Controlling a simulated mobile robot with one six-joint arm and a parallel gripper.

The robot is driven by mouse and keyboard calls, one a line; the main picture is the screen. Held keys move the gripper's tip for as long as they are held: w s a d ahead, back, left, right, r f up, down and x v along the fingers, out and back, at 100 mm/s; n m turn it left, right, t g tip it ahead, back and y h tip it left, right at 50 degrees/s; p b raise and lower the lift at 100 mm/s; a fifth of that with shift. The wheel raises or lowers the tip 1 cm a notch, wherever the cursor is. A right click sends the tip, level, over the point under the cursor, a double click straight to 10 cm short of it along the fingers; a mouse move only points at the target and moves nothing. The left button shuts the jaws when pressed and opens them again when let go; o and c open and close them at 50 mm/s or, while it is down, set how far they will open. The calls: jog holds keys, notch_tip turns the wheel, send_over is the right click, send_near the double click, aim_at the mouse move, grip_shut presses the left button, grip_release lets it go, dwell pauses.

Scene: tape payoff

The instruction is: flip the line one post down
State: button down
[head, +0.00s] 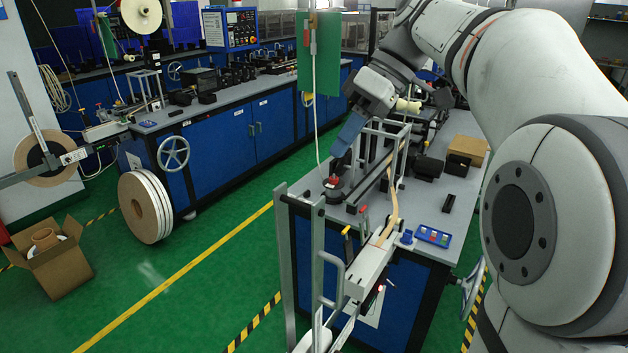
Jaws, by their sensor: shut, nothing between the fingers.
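My gripper (341,150), with blue fingers, points down and left over the near bench. It is shut and holds nothing. Just below its tips is a black round control with a red top (334,182); they look apart, but I cannot be sure. A pale cord (314,95) hangs past a green panel (325,72) and runs down toward that control. A tan tape strip (392,215) runs over the near bench to a white guide (372,265). I cannot tell which part is the line's switch.
The near bench (405,190) carries a metal frame, black blocks and a blue tray (433,236). A metal post (318,265) with handles stands at its front. A tape roll (145,207) and a cardboard box (52,270) stand left; the green aisle between the benches is clear.

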jog(key=s+a+f+p, duration=0.1)
jog(key=s+a+f, duration=0.2)
jog(key=a+f, duration=0.2)
jog(key=shift+s, duration=0.3)
jog(key=shift+s+a, duration=0.1)
